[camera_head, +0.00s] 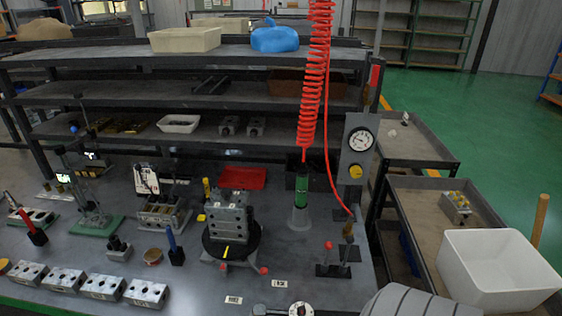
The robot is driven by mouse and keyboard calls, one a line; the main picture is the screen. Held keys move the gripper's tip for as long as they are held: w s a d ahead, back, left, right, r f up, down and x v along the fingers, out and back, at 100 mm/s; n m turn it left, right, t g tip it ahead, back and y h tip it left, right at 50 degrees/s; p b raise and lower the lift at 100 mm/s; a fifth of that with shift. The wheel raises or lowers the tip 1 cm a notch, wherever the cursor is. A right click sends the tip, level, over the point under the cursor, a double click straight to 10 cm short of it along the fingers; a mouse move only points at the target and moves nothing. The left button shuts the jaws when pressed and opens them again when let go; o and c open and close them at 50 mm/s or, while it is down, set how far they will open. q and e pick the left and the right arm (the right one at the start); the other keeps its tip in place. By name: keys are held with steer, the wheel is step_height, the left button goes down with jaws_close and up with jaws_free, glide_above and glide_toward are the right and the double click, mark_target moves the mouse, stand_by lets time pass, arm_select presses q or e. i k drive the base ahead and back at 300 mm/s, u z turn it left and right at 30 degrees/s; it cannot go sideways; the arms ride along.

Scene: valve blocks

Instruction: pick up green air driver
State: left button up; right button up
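The green air driver (302,187) stands upright near the right end of the workbench. Its lower end sits in a pale, translucent holder (298,219). A red coiled hose (313,75) hangs from above down to the top of the driver.
A valve block (230,212) stands on a round black turntable (228,242) left of the driver. A gauge panel (356,150) stands to its right, with a red hose running down. Several metal blocks (103,287) line the front left. A white bin (498,268) is at right.

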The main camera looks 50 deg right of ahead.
mark_target(302, 177)
steer(key=k, duration=0.4)
steer(key=z, duration=0.75)
